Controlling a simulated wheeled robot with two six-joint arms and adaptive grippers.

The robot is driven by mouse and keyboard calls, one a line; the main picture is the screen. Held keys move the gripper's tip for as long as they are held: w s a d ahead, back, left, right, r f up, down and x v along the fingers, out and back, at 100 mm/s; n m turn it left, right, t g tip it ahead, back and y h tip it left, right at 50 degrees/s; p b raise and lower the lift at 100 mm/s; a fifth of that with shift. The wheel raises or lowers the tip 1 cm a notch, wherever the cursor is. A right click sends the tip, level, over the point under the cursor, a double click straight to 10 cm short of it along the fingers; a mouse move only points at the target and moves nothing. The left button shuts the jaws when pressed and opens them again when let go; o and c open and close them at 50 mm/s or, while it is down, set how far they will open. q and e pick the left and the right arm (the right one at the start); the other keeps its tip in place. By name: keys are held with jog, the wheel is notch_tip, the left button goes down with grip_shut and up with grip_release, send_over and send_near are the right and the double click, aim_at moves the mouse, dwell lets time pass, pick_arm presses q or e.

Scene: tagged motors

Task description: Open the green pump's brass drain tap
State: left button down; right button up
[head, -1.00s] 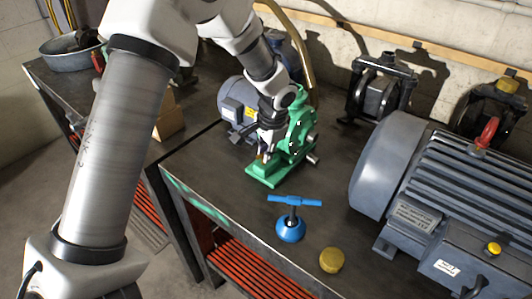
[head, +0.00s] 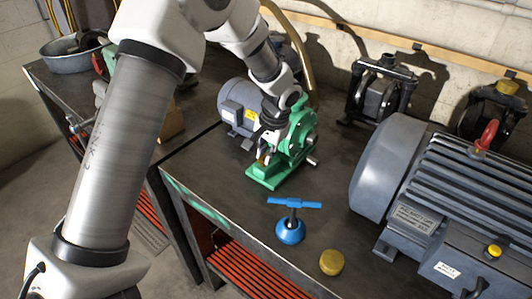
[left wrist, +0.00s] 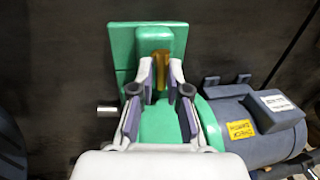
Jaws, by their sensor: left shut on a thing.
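The green pump (head: 297,140) stands on the dark workbench, with its flat green foot towards the front edge. It also shows in the left wrist view (left wrist: 160,125). Its small brass drain tap (left wrist: 160,68) is low on the pump, just above the foot, between my fingertips in the left wrist view. My left gripper (head: 264,154) reaches down to the pump's front and is shut on the tap. The fingers (left wrist: 161,75) lie on both sides of the brass piece. In the head view the fingers mostly hide the tap. My right gripper is not in view.
A grey motor (head: 238,106) adjoins the pump's left. A blue T-handled object (head: 291,228) and a brass-coloured cap (head: 332,262) stand near the bench's front edge. A large grey motor (head: 440,195) fills the right. Dark pumps (head: 378,92) stand by the wall.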

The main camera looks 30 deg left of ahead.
pick_arm(q)
jog(key=c, duration=1.2)
grip_release()
jog(key=shift+s+f, duration=0.15)
jog(key=shift+f, duration=0.05)
jog(key=shift+r, duration=0.15)
jog(key=r, duration=0.4)
jog(key=d+r, duration=0.1)
jog(key=r, duration=0.2)
jog(key=d+r, duration=0.1)
jog(key=r, duration=0.3)
jog(key=shift+d+r, duration=0.1)
jog(key=shift+r, duration=0.2)
